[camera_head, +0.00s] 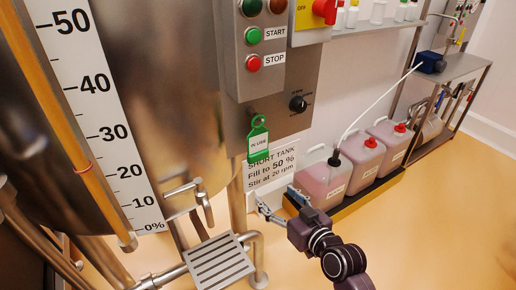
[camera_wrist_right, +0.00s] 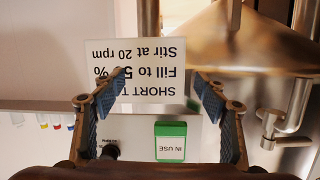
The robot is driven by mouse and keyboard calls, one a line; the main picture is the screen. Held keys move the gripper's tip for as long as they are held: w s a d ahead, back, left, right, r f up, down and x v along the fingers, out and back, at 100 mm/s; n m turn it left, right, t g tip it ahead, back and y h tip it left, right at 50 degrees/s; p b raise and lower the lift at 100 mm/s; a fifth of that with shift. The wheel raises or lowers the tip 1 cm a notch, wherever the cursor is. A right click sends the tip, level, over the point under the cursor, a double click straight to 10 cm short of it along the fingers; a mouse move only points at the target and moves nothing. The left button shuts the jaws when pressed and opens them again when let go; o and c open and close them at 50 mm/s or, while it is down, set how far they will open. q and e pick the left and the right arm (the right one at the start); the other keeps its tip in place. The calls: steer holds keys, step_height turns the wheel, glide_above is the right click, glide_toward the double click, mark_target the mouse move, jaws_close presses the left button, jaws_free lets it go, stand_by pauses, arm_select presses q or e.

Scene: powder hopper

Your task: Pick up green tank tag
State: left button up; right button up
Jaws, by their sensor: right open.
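The green tank tag (camera_head: 258,138) hangs by its loop on the grey panel below the START and STOP buttons, and carries a white "IN USE" label. In the right wrist view the tag (camera_wrist_right: 170,154) shows low between my fingers, with its lettering upside down. My right gripper (camera_head: 274,198) is open and empty, below the tag and apart from it, in front of the wall beneath the sign. In the wrist view its two fingers (camera_wrist_right: 158,88) are spread wide. My left gripper is not in view.
A "SHORT TANK" sign (camera_head: 272,170) is just below the tag. A black knob (camera_head: 298,103) is right of it. The steel tank (camera_head: 165,80) with pipes and a valve stands left. Several pink canisters (camera_head: 325,182) stand in a tray at right. Floor at lower right is clear.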

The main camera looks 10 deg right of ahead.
mark_target(258, 146)
step_height(258, 146, up, 14)
steer(key=s+a+n+t+y, duration=0.1)
steer(key=s+t+y, duration=0.1)
steer(key=t, duration=0.1)
steer(key=p+x, duration=0.2)
steer(key=x, duration=0.5)
steer(key=shift+w+d+f+p, duration=0.1)
steer(key=shift+f+p, duration=0.15)
steer(key=shift+p, duration=0.05)
steer(key=shift+w+f, duration=0.15)
steer(key=shift+w, duration=0.3)
steer(key=shift+c, duration=0.5)
steer(key=c, duration=1.1)
